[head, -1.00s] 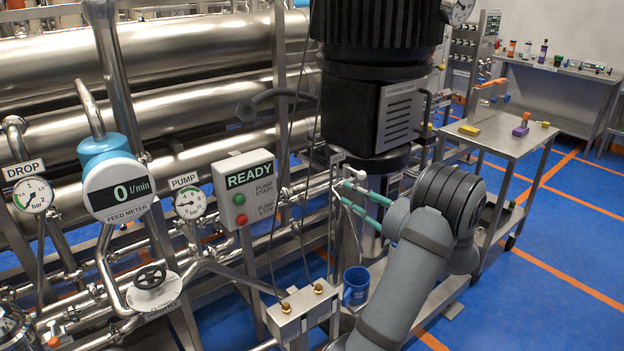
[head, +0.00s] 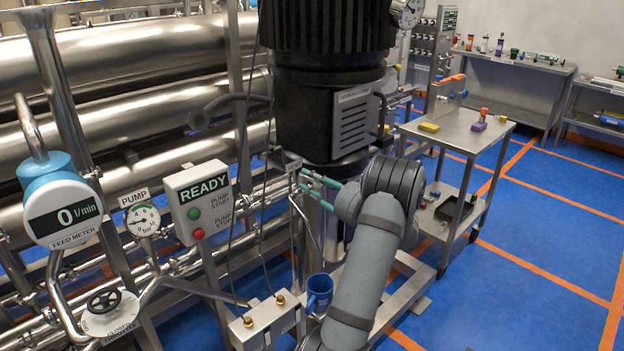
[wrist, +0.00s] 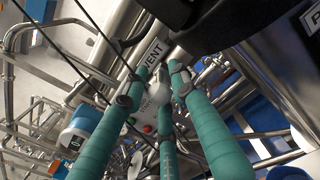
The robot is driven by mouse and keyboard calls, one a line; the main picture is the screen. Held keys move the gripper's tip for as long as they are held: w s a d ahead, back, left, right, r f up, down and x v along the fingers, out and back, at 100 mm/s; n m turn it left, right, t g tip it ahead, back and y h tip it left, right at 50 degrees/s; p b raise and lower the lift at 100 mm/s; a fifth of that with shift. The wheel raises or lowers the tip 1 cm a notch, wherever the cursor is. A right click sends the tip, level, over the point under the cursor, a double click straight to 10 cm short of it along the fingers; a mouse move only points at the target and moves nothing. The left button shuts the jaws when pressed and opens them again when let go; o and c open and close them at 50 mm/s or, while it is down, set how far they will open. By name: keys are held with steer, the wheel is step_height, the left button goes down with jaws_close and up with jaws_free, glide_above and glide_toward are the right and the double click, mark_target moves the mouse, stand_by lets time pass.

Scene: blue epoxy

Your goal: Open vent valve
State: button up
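A small VENT label (wrist: 153,54) shows in the wrist view, just beyond my fingertips. In the head view a small plate (head: 293,166) on the thin pipework beside the black motor is too small to read. I cannot clearly make out the vent valve's handle; it may be behind my fingers. My gripper (head: 303,181) points left at this pipework, close to it. In the wrist view my gripper (wrist: 158,80) shows teal fingers with dark pads, the tips apart, with nothing clearly held between them. Whether a finger touches the pipework cannot be told.
The large black motor (head: 325,100) stands close behind my gripper. The READY control box (head: 201,203) is to the left, and a blue cup (head: 319,292) is below. A steel trolley (head: 468,135) stands at right, with free blue floor (head: 540,255) in front.

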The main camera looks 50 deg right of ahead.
steer(key=shift+w, duration=0.1)
steer(key=shift+c, duration=0.9)
steer(key=c, duration=0.4)
jaws_close()
